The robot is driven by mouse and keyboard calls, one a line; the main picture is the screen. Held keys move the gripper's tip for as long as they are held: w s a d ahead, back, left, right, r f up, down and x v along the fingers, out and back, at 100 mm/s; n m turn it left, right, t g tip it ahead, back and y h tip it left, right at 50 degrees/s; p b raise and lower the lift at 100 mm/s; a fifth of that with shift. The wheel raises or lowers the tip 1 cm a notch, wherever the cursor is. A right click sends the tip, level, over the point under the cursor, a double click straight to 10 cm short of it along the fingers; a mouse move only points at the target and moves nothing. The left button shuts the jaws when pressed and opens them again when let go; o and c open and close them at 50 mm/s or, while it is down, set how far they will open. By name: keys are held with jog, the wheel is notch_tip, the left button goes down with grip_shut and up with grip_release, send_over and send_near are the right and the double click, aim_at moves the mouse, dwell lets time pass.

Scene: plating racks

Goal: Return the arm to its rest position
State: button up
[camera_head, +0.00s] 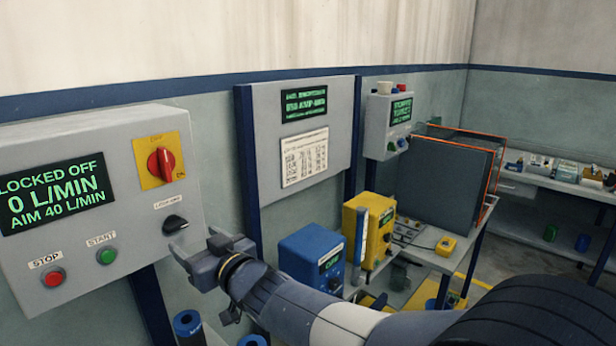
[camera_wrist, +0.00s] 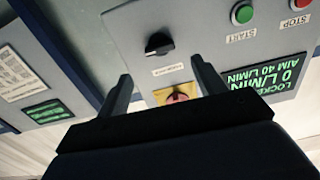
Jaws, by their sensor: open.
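My arm reaches in from the lower right in the head view, and my gripper (camera_head: 178,252) is in front of the lower right part of a grey control panel (camera_head: 120,255). In the wrist view my gripper (camera_wrist: 160,85) shows two dark fingers spread apart with nothing between them. The black knob (camera_head: 174,223) on the panel is just above the fingertips in the head view; it also shows in the wrist view (camera_wrist: 158,44), apart from the fingers. Whether a fingertip touches the panel cannot be told.
The panel has a red stop button (camera_head: 53,277), a green start button (camera_head: 106,256), a red rotary switch (camera_head: 161,164) and a display (camera_head: 56,195) reading LOCKED OFF, 0 L/MIN. Blue (camera_head: 312,258) and yellow (camera_head: 368,230) boxes stand beyond my wrist. A grey tank (camera_head: 445,185) is farther back.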

aim_at(177, 227)
jog(key=p+x, duration=0.2)
jog(key=x, duration=0.5)
jog(key=shift+w+a, duration=0.15)
jog(key=shift+a, duration=0.15)
jog(key=b+v, duration=0.3)
jog(key=v, duration=0.8)
jog(key=p+x, duration=0.3)
jog(key=x, duration=0.8)
jog(key=shift+f+n, duration=0.1)
jog(key=shift+n, duration=1.3)
jog(key=n, duration=0.3)
jog(key=b+v, duration=0.3)
jog(key=v, duration=0.8)
jog(key=shift+b, duration=0.35)
